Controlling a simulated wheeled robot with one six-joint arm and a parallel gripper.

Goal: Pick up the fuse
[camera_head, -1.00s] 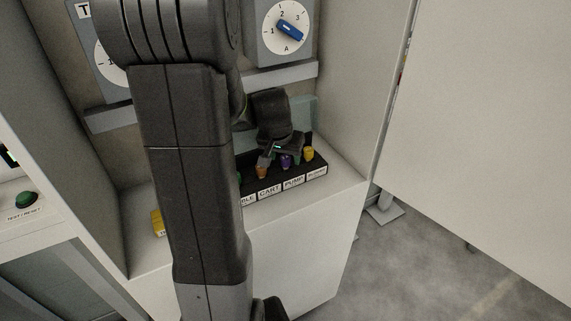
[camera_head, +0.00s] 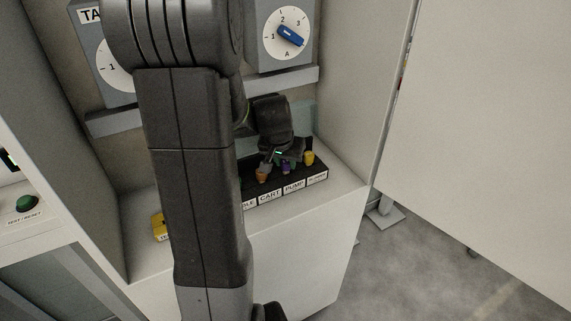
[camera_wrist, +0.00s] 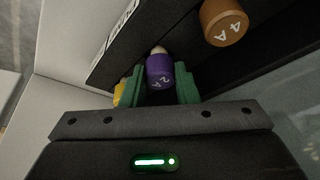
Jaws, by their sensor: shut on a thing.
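The purple fuse (camera_wrist: 160,72), marked "2A", sits between the two green fingertips of my gripper (camera_wrist: 161,88) in the wrist view. The gripper is shut on it. A pale end shows on the fuse's far side, next to the black rack. In the head view the purple fuse (camera_head: 286,168) is partly hidden under my gripper (camera_head: 285,160), behind the "PUMP" label. I cannot tell whether the fuse is still seated in the rack (camera_head: 317,179).
A yellow block (camera_head: 158,228) lies at the shelf's left. The cabinet's right wall (camera_head: 360,90) is close by.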

